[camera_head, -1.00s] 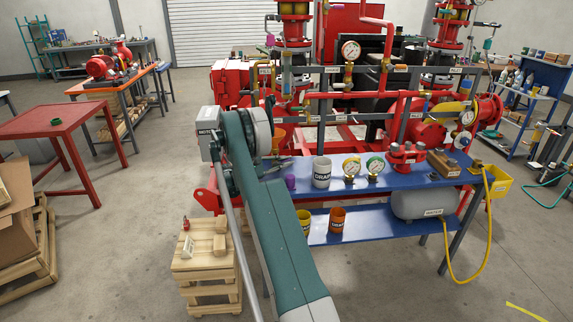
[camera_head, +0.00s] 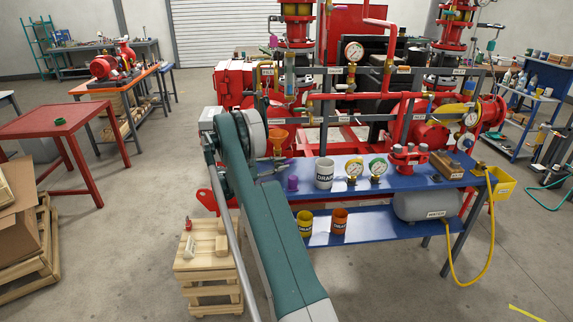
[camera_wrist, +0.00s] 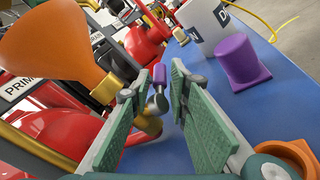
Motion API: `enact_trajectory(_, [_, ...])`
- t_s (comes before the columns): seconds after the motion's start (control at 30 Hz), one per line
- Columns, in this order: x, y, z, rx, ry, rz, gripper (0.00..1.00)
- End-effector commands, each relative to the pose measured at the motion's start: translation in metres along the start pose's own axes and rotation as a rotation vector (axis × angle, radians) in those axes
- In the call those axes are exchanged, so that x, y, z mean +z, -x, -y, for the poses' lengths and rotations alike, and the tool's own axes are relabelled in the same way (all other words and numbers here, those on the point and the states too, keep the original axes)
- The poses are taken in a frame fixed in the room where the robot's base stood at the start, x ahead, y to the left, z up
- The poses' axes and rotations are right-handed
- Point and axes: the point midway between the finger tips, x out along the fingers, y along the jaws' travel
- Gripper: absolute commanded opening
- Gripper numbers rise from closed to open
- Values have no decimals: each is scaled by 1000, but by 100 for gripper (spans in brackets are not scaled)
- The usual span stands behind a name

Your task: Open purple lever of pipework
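The purple lever (camera_wrist: 158,76) shows in the wrist view as a short purple grip on a grey metal end, next to a brass fitting (camera_wrist: 147,122). My gripper (camera_wrist: 165,85) is open, its two green-padded fingers apart. The lever appears in the gap between the fingertips; whether it is between them or just beyond, I cannot tell. No contact is visible. In the head view my gripper (camera_head: 276,160) is small, at the left end of the blue bench below the orange funnel, and I cannot make out this lever there.
The orange funnel (camera_wrist: 62,42) stands close to the left finger. A purple plug (camera_wrist: 240,62) and a white DRAIN mug (camera_wrist: 203,22) stand on the blue bench (camera_head: 430,180) to the right. An orange ring (camera_wrist: 290,156) is near the lower right. Red pipework (camera_head: 340,97) rises behind.

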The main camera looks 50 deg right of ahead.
Motion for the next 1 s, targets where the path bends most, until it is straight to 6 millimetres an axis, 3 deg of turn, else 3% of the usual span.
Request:
enact_trajectory(0.3, [0,52,0,2,0,-2,19])
enact_trajectory(0.5, [0,72,0,1,0,-1,19])
enact_trajectory(0.97, [0,80,0,0,0,0,19])
enact_trajectory(1.0, [0,80,0,0,0,0,14])
